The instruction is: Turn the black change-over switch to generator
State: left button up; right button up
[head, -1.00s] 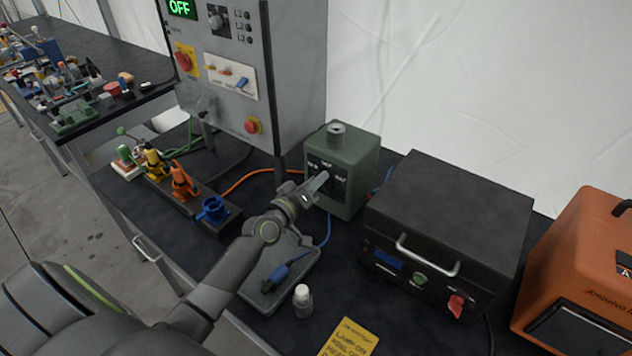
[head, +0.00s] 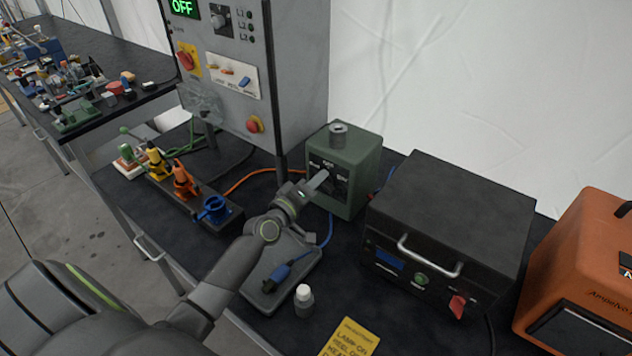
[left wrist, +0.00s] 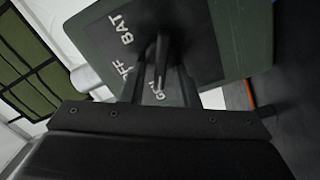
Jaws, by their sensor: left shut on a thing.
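The black change-over switch is on the front of a green box (head: 358,168) at the back of the bench. Its black face carries white labels, which read BAT, OFF and GEN in the left wrist view. My left gripper (head: 318,182) reaches that face from the front left and is shut on the switch's black handle (left wrist: 159,62). In the left wrist view the handle stands between the fingers, with the GEN label just below it. In the head view the gripper hides most of the handle, so its exact setting is hard to tell. My right gripper is not in view.
A dark power unit (head: 445,220) with a metal handle stands right of the green box, and an orange machine (head: 580,270) beyond it. A grey panel cabinet (head: 290,80) is behind left.

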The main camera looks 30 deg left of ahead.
pick_arm(q)
jog(key=o, duration=0.6)
jog(key=shift+s, duration=0.15)
jog(key=s+a+b, duration=0.1)
jog(key=s+a, duration=0.1)
jog(key=s, duration=1.5)
jog(key=shift+a+b, duration=0.25)
jog(key=shift+b, duration=0.1)
